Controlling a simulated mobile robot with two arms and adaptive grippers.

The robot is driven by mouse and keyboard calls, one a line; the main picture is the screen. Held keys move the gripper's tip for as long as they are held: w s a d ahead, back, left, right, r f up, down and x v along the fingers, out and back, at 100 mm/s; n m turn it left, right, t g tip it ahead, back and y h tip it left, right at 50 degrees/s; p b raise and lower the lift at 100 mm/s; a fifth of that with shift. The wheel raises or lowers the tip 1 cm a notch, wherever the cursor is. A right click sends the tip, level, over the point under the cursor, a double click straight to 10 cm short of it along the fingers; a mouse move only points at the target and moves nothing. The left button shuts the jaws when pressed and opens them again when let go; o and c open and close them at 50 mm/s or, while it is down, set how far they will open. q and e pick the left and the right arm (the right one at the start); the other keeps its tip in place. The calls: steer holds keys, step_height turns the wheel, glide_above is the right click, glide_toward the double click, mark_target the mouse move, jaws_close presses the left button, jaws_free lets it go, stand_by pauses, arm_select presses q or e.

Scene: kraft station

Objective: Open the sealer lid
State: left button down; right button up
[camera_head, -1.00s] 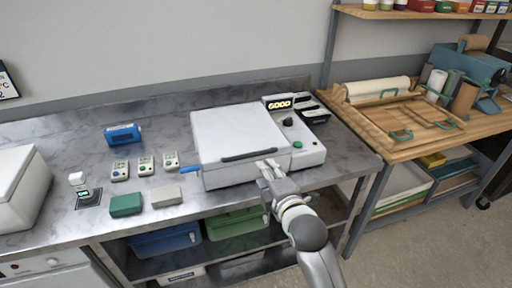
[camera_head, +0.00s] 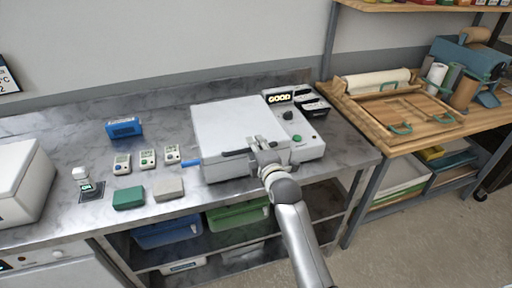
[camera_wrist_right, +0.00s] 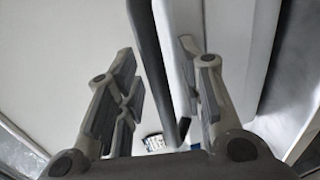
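The sealer (camera_head: 303,152) is a white machine on the steel bench, with a lit "GOOD" display and a green button. Its broad white lid (camera_head: 228,122) lies down, looking closed. A dark bar handle (camera_head: 235,153) runs along the lid's front edge. My right gripper (camera_head: 260,143) is at the handle's right part and hides some of it. In the right wrist view, my right gripper (camera_wrist_right: 156,50) is open, with the dark handle (camera_wrist_right: 148,45) passing between its fingers, and a gap shows on the left side. My left gripper is out of view.
A blue lever-like piece (camera_head: 190,163) sticks out at the sealer's left. Several small meters (camera_head: 147,159), a green block (camera_head: 129,197), a grey block (camera_head: 168,188) and a blue box (camera_head: 123,127) sit further left. A wooden table (camera_head: 440,130) stands right.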

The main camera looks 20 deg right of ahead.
jaws_close()
stand_by(0.3)
steer(key=shift+w, duration=0.1)
